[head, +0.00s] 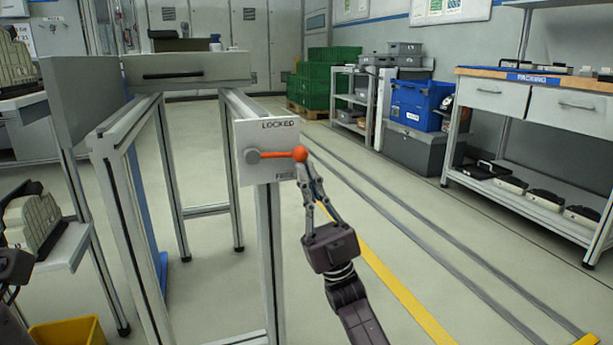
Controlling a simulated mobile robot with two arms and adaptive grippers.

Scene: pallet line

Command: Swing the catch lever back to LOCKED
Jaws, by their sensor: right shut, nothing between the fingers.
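The catch lever (277,155) is an orange bar with a round knob, on a grey pivot at its left end. It lies about level on a white plate (248,132), pointing right, between the word LOCKED at the top and FREE at the bottom. My right gripper (308,168) is shut and empty. Its fingertips are at the knob, just below and right of it; I cannot tell if they touch. A dark part of my left arm shows at the left edge; its fingers cannot be made out.
The plate is fixed to a grey metal frame (110,140) with a drawer-like panel (185,72) at the back. A yellow bin (68,333) stands at the lower left. A packing bench (535,75) is at the right. The floor right of the plate is clear.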

